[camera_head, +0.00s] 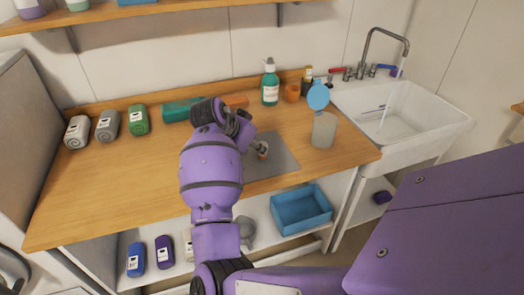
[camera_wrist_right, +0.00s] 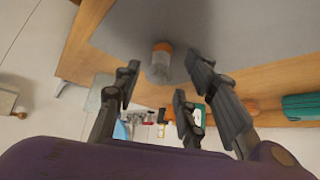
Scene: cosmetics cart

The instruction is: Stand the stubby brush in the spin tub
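A small stubby item, seemingly the stubby brush (camera_head: 262,152), stands on the grey mat (camera_head: 285,160) on the wooden counter. In the right wrist view the brush (camera_wrist_right: 161,62) has an orange band and a pale grey part. My right gripper (camera_head: 248,135) is just above and beside it. In the right wrist view my right gripper (camera_wrist_right: 165,80) has its fingers spread, with the brush between and a little beyond the tips. The translucent tub (camera_head: 323,132) with a raised round blue lid (camera_head: 318,97), seemingly the spin tub, stands right of the mat. My left gripper is not visible.
A green pump bottle (camera_head: 270,85) and an orange cup (camera_head: 292,92) stand behind the mat. A white sink (camera_head: 395,115) is at the right. The front left counter is clear.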

